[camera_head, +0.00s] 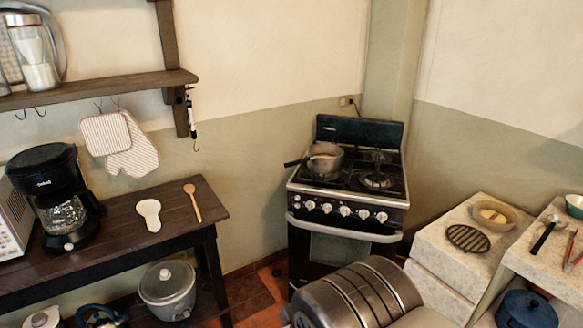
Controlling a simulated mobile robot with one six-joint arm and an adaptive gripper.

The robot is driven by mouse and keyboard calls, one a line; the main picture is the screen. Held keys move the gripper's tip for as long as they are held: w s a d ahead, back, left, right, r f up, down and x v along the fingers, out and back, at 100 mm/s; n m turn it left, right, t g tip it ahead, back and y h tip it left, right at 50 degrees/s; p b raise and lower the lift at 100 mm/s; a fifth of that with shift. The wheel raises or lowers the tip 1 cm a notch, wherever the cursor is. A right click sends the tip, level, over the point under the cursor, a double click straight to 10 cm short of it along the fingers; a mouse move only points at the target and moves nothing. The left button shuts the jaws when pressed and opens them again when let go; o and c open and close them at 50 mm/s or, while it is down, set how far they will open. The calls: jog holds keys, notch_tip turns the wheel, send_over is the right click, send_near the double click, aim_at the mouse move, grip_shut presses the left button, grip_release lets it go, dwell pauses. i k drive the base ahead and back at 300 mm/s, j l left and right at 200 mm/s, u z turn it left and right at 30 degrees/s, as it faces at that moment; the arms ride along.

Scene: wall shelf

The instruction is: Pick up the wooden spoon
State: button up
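The wooden spoon (193,204) lies on the dark wooden table (110,249) at the left, near its right end. It is light brown, with its bowl toward the wall and its handle toward the front edge. Nothing covers it. A white spoon rest (149,213) lies just left of it, apart from it.
A black coffee maker (55,196) stands farther left on the table. A wooden wall shelf (110,86) with hanging mitts (122,140) is above. A stove (349,190) with a pot (324,160) stands right of the table. A rice cooker (168,288) sits below.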

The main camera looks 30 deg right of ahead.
aim_at(189, 188)
jog(key=i+j, duration=0.15)
jog(key=i, duration=1)
jog(key=i+j, duration=0.2)
jog(key=i, duration=0.95)
jog(key=j+u, duration=0.05)
